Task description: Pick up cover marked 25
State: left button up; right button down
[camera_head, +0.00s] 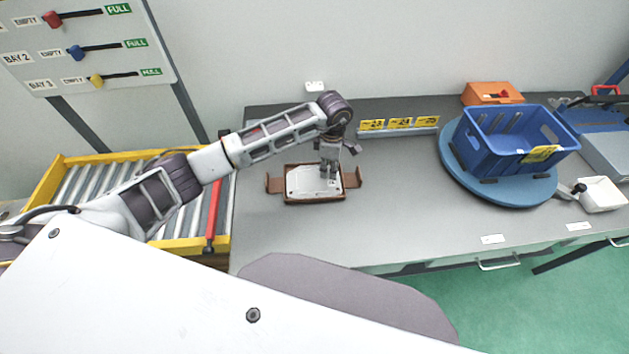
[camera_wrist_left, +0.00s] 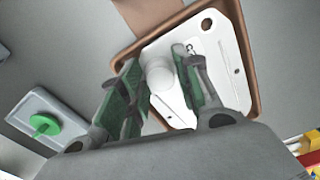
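A flat white cover (camera_head: 305,182) lies in a brown tray (camera_head: 316,201) on the grey bench. In the left wrist view the cover (camera_wrist_left: 228,62) shows a hole near one corner and a round white boss (camera_wrist_left: 160,72). A small dark mark on it is partly hidden by a finger, and I cannot read a number. My left gripper (camera_head: 329,175) points down at the cover. In the left wrist view its green-padded fingers (camera_wrist_left: 160,80) stand on either side of the boss. I cannot tell whether they touch it. My right gripper is not in view.
A blue crate (camera_head: 490,152) sits on a round blue turntable (camera_head: 470,181) at the right. An orange box (camera_head: 491,93) stands behind it. A roller conveyor (camera_head: 88,182) with yellow rails is left of the bench. The bench between tray and turntable is clear.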

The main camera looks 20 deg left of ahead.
pick_arm(q)
grip_shut()
jog(key=shift+r, duration=0.1)
notch_tip(320, 180, up, 10)
jog(key=b, duration=0.1)
jog(key=shift+b, duration=0.35)
dwell(0.4)
dwell(0.4)
